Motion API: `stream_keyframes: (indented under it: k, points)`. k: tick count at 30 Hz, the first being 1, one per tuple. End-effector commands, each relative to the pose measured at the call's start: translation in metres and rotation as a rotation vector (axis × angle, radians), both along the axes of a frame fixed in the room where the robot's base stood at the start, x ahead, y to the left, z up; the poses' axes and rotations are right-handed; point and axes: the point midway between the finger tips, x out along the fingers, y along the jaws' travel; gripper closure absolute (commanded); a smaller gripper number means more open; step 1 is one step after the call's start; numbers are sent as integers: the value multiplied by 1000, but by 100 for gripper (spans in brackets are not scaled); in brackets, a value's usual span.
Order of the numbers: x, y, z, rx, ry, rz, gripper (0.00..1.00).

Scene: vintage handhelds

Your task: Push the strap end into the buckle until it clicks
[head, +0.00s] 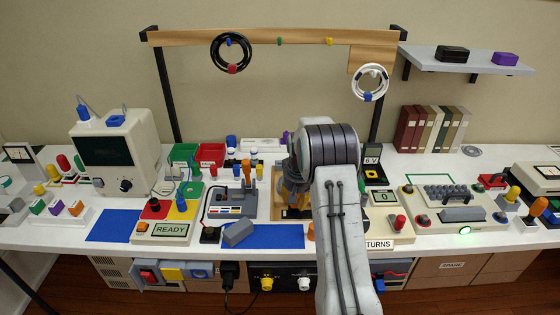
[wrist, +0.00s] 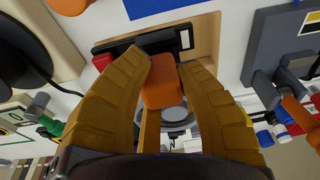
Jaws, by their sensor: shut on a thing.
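My gripper (wrist: 164,78) is shut on an orange block (wrist: 161,90), which looks like the strap end, held between the two ochre fingertips in the wrist view. A narrow tan strip (wrist: 150,132) runs from behind the block. A black bar-shaped housing (wrist: 186,40), seemingly the buckle, lies on a wooden board (wrist: 207,30) just beyond the fingertips. The block's end is close to the housing; I cannot tell whether it touches or enters it. In the head view my gripper (head: 289,190) is over the wooden board (head: 276,205), and my arm hides the block and most of the housing.
A red part (wrist: 102,62) sits at the housing's left end. A grey joystick unit (head: 232,203) stands left of the board, and a counter box (head: 385,198) stands right. A grey block (head: 238,234) lies on the blue mat (head: 277,236) in front. Another blue mat (head: 113,226) is bare.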

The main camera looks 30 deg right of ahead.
Motion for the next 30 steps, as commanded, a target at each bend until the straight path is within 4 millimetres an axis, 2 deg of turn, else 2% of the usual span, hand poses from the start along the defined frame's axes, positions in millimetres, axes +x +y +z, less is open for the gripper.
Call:
stream_keyframes:
  k: [25,26,30]
  points:
    - [1,0,-16,-1,-3,0,100]
    - [1,0,-15,-1,-3,0,66]
    - [0,0,-15,-1,-2,0,54]
